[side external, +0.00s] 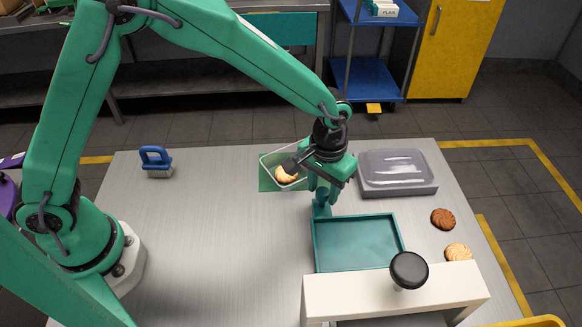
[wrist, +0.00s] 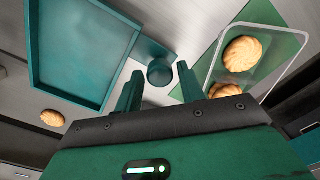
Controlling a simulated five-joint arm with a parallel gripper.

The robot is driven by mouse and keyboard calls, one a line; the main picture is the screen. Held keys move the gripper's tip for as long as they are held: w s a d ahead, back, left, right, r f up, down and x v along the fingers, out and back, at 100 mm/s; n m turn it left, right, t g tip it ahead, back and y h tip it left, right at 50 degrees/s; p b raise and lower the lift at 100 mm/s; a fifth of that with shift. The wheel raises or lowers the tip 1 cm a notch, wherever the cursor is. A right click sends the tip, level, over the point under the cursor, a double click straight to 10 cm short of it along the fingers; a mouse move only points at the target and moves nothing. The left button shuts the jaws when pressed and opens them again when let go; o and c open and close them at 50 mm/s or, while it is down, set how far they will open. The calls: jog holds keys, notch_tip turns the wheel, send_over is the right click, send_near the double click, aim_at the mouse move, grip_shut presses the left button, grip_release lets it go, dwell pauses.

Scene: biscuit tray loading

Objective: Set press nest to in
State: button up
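The press nest is a shallow teal tray (side external: 355,243) lying on the steel table, out from under the white press frame (side external: 390,291) with its black knob (side external: 409,270). It fills the upper left of the wrist view (wrist: 80,48). A round teal knob (wrist: 160,73) stands at the corner of the nest nearest my gripper. My gripper (side external: 321,206) points down at that corner. Its two fingers are apart in the wrist view (wrist: 160,80), with the knob between their tips. I cannot tell whether they touch it.
A clear tray (side external: 265,163) with biscuits sits on a green mat (side external: 267,182), beside my gripper. A grey lidded box (side external: 398,187) is at the back right. A brown biscuit (side external: 443,219) and a pale biscuit (side external: 459,253) lie at right. A blue-handled brush (side external: 157,158) stands back left. The table's left-centre is clear.

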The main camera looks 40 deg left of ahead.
grip_shut()
jog(key=shift+d, duration=0.1)
send_near(333, 270)
notch_tip(333, 270, down, 5)
jog(key=shift+s+d+f, duration=0.1)
jog(key=shift+f, duration=0.1)
jog(key=shift+o, duration=1.7)
grip_release()
jog(key=shift+r, duration=0.1)
notch_tip(333, 270, up, 8)
jog(key=shift+f, duration=0.2)
